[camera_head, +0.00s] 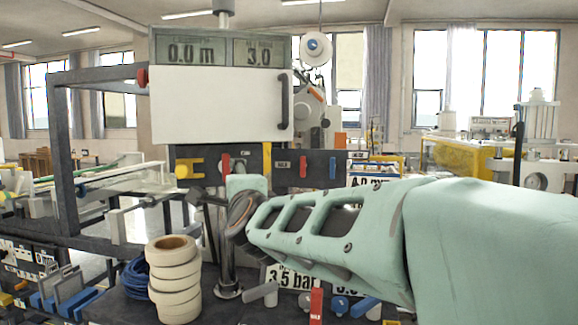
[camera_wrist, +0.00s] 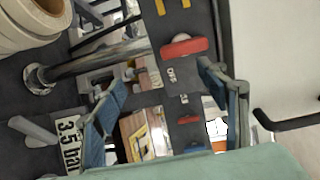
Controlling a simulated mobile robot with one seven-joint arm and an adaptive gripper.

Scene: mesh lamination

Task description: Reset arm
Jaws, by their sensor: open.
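My gripper (camera_wrist: 160,102) is open, with its two blue-grey fingers apart and nothing between them in the wrist view. Beyond the fingers, the wrist view shows a dark panel with a red handle (camera_wrist: 184,47) and part of a white cover (camera_wrist: 275,60) with a black handle. In the head view, my mint-green arm reaches from the right edge to the middle, in front of the machine's lower part. The fingers cannot be made out there.
A stack of cream rolls (camera_head: 174,285) stands at the front left beside blue coiled cable (camera_head: 135,278). A metal post (camera_head: 226,250) rises next to them. The machine's white cover (camera_head: 215,104) sits below a display reading 0.0 m and 3.0. Red and blue levers line its dark panel.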

